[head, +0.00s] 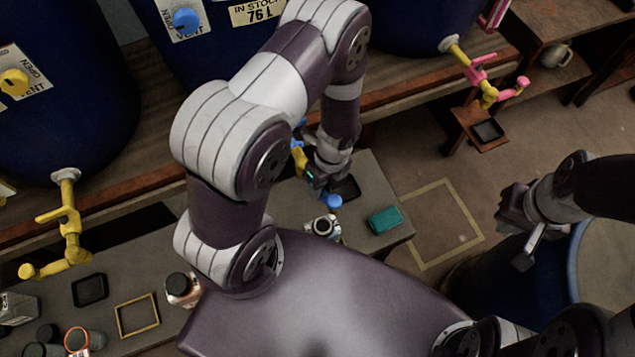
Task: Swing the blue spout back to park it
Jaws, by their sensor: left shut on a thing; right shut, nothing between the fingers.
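The blue spout (333,201) shows mostly as a rounded blue end beside my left gripper. The rest of it is hidden behind my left gripper and arm. A yellow valve piece (299,158) shows just left of the gripper, with a bit of blue above it. My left gripper (322,184) is shut on the blue spout, over the grey bench; the fingers' exact hold is partly hidden. My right gripper (522,262) is shut and empty at the right, apart from the spout, above the floor and near a blue drum.
Dark blue vats (60,90) stand along the wooden shelf. A yellow spout (68,225) is at left, a pink one (485,75) at upper right. The grey bench holds a teal box (385,219), a jar (325,226) and a bottle (182,290). An open blue drum (575,260) stands at right.

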